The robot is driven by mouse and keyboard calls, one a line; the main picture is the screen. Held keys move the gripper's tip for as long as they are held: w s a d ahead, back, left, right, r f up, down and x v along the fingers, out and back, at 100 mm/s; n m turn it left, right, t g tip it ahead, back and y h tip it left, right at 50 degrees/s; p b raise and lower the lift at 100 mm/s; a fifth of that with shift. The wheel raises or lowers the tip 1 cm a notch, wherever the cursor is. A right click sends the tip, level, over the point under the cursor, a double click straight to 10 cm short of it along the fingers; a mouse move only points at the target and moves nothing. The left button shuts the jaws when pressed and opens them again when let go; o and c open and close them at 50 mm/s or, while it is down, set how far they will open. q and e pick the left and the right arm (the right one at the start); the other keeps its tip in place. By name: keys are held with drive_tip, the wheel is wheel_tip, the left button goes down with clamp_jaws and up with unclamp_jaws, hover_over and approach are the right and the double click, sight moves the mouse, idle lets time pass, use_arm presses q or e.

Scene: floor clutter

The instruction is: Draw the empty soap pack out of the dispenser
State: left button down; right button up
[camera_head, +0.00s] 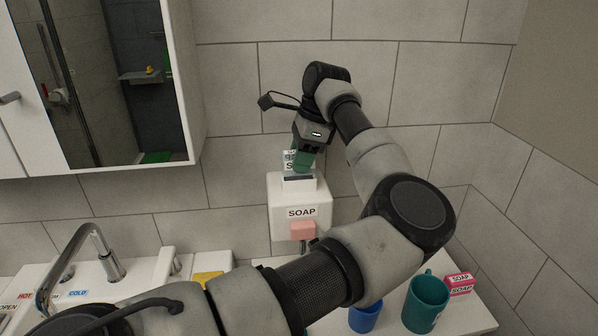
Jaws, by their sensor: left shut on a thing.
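The white dispenser (284,218) labelled SOAP is on the tiled wall, with a pink lever or pad (303,230) on its lower front. My left gripper (303,161) points down from above, shut on the pack. Its fingers hide part of the pack. My left arm loops in from the bottom and across the right side. My right gripper is not in view.
A shelf below holds a teal mug (427,303), a blue cup (366,318) and a pink SOAP box (460,284) at the right. A sink tap (82,258) and a yellow item (207,278) are at the left. A mirror cabinet (184,80) hangs upper left.

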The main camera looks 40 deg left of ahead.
use_arm(q)
drive_tip(key=shift+r, duration=0.1)
drive_tip(key=shift+r+p, duration=0.95)
drive_tip(key=shift+r, duration=0.85)
